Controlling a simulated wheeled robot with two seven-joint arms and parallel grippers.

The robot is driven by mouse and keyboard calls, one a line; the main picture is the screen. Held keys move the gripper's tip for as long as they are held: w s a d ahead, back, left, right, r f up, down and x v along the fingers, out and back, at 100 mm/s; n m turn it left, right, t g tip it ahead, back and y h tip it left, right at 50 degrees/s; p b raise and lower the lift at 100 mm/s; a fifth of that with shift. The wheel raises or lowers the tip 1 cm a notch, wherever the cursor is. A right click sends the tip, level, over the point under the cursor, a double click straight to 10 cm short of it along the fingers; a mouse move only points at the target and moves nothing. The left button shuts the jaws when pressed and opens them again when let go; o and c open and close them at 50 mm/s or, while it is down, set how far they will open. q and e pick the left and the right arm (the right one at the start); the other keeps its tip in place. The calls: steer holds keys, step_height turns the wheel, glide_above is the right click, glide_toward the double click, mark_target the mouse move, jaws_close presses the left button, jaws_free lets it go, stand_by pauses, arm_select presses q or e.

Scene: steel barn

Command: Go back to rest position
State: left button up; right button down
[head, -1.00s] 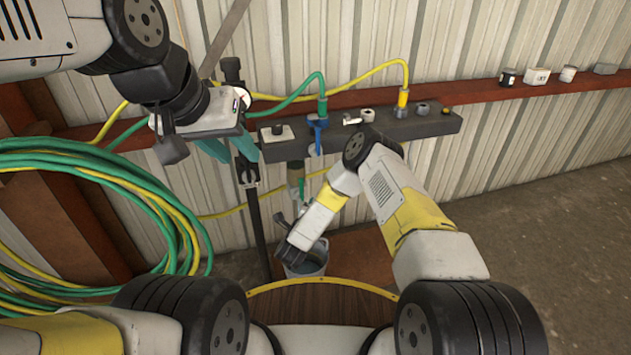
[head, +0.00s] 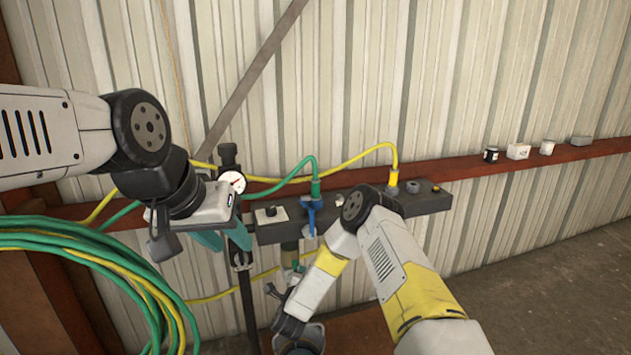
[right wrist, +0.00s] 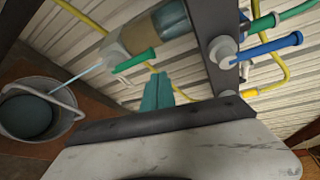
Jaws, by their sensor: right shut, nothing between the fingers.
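My left gripper (head: 224,239) hangs at the left of the head view, in front of the dark post by the gauge. Its two teal fingers are apart and nothing shows between them. My right arm reaches down in front of the dark manifold bar (head: 425,203). In the head view its fingers are hidden. In the right wrist view the right gripper (right wrist: 157,91) has its teal fingers together and empty, below a green valve handle (right wrist: 135,61) and apart from it.
A blue lever (head: 313,204) is on the bar. Coiled hoses (head: 110,262) hang at left. Small items line the red ledge (head: 470,171). Floor at right is clear.

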step_height(320, 180, up, 24)
steer(key=w+d+n+g+y, duration=0.25)
steer(key=n+y, duration=0.25)
steer(key=n, duration=0.6)
steer(key=s+d+r+n+g, duration=0.3)
steer(key=s+d+r+n, duration=0.25)
steer(key=s+r, duration=0.5)
steer(key=s+d+r+n+g, duration=0.1)
steer(key=s+d, duration=0.2)
steer(key=s, duration=0.6)
steer(key=s+d+r+n+g+h, duration=0.1)
steer(key=s+d, duration=0.3)
steer(key=s, duration=0.6)
steer(key=s+d+r+n+g, duration=0.2)
steer(key=s+d+n, duration=0.1)
steer(key=s, duration=0.6)
steer(key=shift+s+d+h, duration=0.2)
steer(key=shift+d+h, duration=0.2)
steer(key=shift+d, duration=0.25)
